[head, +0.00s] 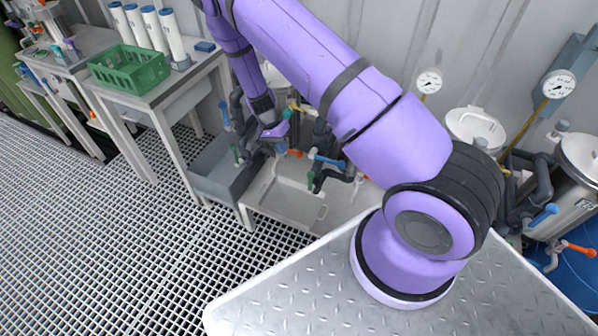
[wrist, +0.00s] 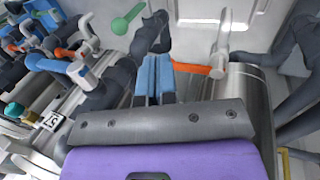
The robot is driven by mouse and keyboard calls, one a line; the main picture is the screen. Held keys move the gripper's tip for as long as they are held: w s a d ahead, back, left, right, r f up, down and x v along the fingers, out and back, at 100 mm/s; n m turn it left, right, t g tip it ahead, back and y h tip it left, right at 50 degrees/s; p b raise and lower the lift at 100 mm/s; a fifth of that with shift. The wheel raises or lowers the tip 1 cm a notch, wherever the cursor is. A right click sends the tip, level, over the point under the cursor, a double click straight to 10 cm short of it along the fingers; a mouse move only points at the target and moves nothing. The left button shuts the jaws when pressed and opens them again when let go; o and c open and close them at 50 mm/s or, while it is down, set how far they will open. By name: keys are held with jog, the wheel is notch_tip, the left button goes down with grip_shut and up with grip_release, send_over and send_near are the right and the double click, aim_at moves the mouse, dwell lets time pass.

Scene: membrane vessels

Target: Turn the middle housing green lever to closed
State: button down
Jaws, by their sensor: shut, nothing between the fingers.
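In the wrist view the blue fingers of my gripper (wrist: 154,78) are together and empty. A green lever (wrist: 128,18) with a rounded end lies ahead of the fingers, slightly left, and apart from them. It joins dark piping. In the head view my gripper (head: 279,146) is low among valves at the back, partly hidden. I cannot tell which matches the wrist view's lever. A steel housing (wrist: 262,115) stands right of the fingers; my arm hides much of the housings in the head view.
An orange lever (wrist: 200,70) is close beside the fingers on the right. Blue levers (wrist: 46,64) and pipes crowd the left. In the head view a steel vessel (head: 475,128) stands right of my arm, and a green crate (head: 128,68) sits on the left table.

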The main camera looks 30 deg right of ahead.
aim_at(310, 183)
jog(key=s+d+f, duration=0.2)
jog(key=s+f, duration=0.1)
jog(key=f, duration=0.2)
jog(key=s+d+f, duration=0.2)
jog(key=s+f, duration=0.1)
jog(key=f, duration=0.3)
jog(key=shift+s+d+f, duration=0.2)
jog(key=shift+d+f, duration=0.1)
jog(key=shift+d, duration=0.05)
jog(key=shift+s+d+r, duration=0.15)
jog(key=shift+s+d, duration=0.2)
jog(key=shift+s, duration=0.1)
